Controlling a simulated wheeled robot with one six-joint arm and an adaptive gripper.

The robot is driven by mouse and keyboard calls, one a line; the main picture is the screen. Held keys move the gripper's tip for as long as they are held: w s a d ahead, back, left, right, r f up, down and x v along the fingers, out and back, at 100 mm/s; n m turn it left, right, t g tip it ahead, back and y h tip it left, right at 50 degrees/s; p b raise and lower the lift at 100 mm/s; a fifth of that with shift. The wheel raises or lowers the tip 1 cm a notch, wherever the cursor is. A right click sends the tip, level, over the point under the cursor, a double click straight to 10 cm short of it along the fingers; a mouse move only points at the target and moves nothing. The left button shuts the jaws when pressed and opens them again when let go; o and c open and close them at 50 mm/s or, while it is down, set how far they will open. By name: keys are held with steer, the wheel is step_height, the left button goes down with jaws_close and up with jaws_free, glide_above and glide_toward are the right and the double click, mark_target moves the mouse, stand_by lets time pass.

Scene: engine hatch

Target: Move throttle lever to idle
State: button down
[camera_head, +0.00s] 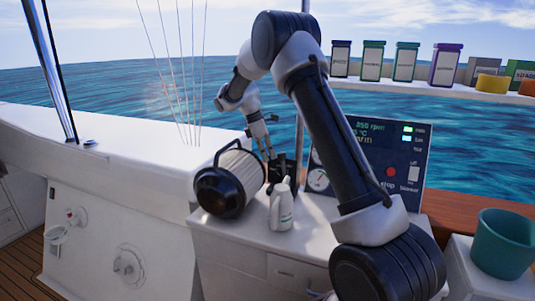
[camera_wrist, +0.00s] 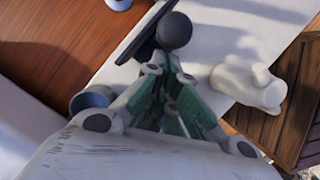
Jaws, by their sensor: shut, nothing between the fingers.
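The throttle lever shows in the wrist view as a dark round knob (camera_wrist: 174,30) on a dark base. The knob is just beyond the fingertips of my gripper (camera_wrist: 165,68); whether they touch cannot be told. My gripper's fingers are drawn together with nothing held between them. In the head view my gripper (camera_head: 267,154) points down at a dark lever unit (camera_head: 283,172) on the white console, behind the white bottle. The lever's angle is mostly hidden there by the gripper and bottle. The instrument panel (camera_head: 418,147) behind reads about 850 rpm.
A white bottle (camera_head: 281,207) stands close in front of the lever unit, also seen in the wrist view (camera_wrist: 247,86). A pleated filter with a black end (camera_head: 226,187) lies to the left. A teal bucket (camera_head: 504,243) is at right. Jars (camera_head: 405,61) line a shelf above.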

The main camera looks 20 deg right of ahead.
steer(key=shift+s+d+r, duration=0.25)
steer(key=shift+s+d, duration=0.2)
steer(key=shift+s, duration=0.05)
steer(key=shift+s+d+r, duration=0.25)
steer(key=shift+s+d, duration=0.2)
steer(key=shift+r, duration=0.15)
